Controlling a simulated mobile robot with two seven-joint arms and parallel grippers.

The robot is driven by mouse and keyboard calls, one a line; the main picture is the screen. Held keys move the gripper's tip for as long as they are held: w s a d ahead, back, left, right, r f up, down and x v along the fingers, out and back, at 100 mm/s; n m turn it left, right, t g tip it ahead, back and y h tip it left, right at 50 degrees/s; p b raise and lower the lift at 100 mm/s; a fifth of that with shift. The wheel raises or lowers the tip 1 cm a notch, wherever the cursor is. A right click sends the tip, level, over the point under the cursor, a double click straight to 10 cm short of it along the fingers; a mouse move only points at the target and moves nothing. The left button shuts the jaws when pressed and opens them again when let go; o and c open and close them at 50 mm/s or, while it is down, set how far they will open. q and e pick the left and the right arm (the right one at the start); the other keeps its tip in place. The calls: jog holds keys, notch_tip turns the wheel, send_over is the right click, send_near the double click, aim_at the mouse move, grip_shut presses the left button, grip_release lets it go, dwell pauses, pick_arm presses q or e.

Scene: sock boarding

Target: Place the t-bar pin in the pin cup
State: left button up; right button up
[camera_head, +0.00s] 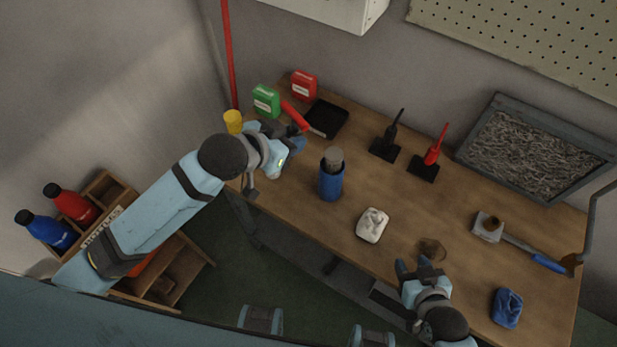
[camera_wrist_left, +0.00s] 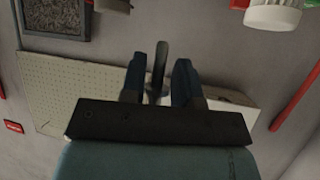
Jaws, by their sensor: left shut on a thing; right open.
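My left gripper (camera_head: 297,143) is shut on a dark grey rod, which I take to be the t-bar pin. In the left wrist view the pin (camera_wrist_left: 159,68) stands out between the two fingers (camera_wrist_left: 158,85), its end rounded. In the head view the pin is hidden or too small to make out. My right gripper (camera_head: 413,266) is open and empty at the table's front edge, beside a small brown cup-like thing (camera_head: 433,247).
A blue cylinder (camera_head: 331,183) with a grey top stands right of my left gripper. A red-handled tool (camera_head: 295,115) and black tray (camera_head: 327,118) lie behind it, near green (camera_head: 266,100) and red (camera_head: 304,86) containers.

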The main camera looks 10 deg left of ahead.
aim_at(295, 194)
pick_arm(q)
notch_tip(295, 194, down, 20)
dwell(0.5)
jog(key=shift+f, duration=0.2)
jog(key=o, duration=1)
